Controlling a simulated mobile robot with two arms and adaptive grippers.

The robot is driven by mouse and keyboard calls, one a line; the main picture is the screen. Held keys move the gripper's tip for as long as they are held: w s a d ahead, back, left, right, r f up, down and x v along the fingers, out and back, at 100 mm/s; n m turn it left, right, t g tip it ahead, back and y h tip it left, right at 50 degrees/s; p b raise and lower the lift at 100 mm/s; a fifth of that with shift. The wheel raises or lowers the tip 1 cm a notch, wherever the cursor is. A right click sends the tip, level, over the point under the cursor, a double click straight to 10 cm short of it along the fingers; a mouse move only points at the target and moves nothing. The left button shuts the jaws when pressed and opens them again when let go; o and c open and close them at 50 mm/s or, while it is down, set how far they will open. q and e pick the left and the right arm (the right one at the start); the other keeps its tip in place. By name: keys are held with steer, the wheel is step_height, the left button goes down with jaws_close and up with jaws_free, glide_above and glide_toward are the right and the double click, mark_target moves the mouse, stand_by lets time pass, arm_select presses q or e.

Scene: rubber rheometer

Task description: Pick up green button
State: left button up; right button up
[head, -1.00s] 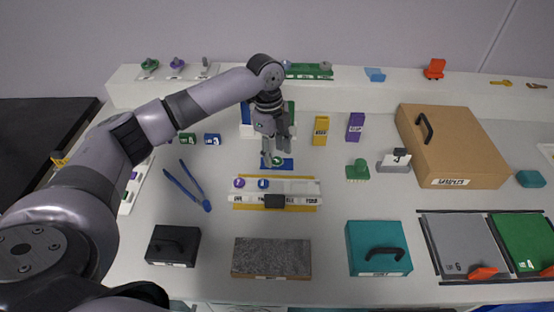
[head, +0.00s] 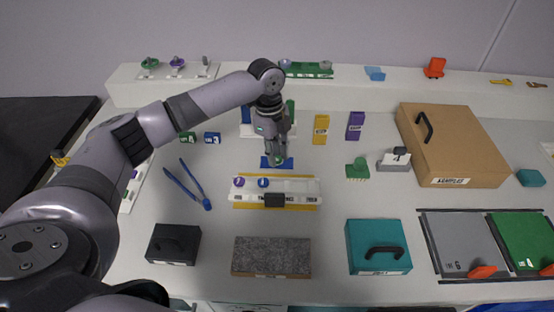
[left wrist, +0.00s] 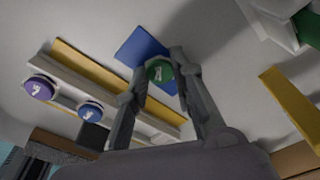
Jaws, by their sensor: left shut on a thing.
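The green button (left wrist: 160,71) is a small round disc with a white mark, seen between my left fingertips in the left wrist view. My left gripper (left wrist: 161,68) is shut on it. In the head view the left gripper (head: 277,160) points down over a blue pad (head: 264,163), and the green button (head: 280,161) shows small at its tips. Whether the button is clear of the pad cannot be told. The right gripper is not in view.
A white rack (head: 300,188) with a purple button (head: 239,182) and a blue button (head: 263,183) lies just in front, on a yellow strip. Blue tweezers (head: 196,188) lie to the left. A yellow block (head: 321,129) and a purple block (head: 355,126) stand right of the gripper.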

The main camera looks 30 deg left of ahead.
arm_select(q)
step_height(320, 180, up, 20)
stand_by(0.6)
